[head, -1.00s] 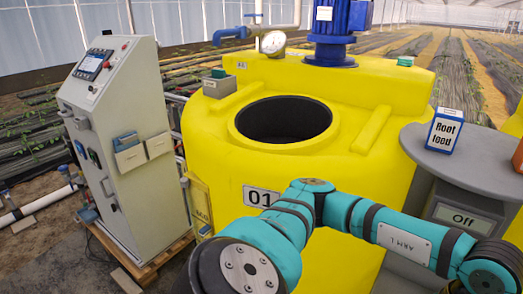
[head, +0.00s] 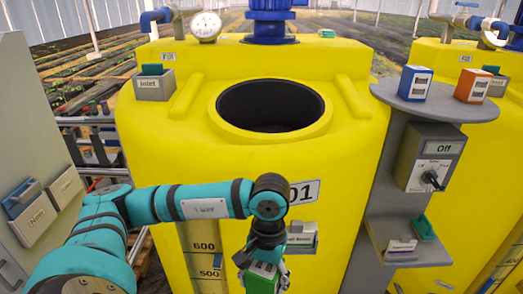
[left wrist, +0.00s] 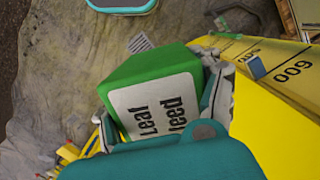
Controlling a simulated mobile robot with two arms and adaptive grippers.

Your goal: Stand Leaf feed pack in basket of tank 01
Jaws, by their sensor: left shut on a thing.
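The green Leaf feed pack (head: 262,277) is in my left gripper (head: 262,262), low in front of yellow tank 01 (head: 160,130). In the left wrist view the pack (left wrist: 150,70) shows its white "Leaf feed" label, with grey fingers of the left gripper (left wrist: 163,112) on both sides of it. The gripper is shut on the pack, which is tilted in that view. Tank 01 has a round dark opening (head: 270,108) on top; I cannot make out a basket in it. The pack is outside and below this opening. My right gripper is not in view.
A grey labelled holder (head: 302,234) on the tank front is partly hidden by my gripper. A grey shelf (head: 440,108) at right bears a blue box (head: 414,83) and an orange box (head: 473,86). A switch box (head: 430,158) reads "Off". A grey cabinet (head: 25,150) stands left.

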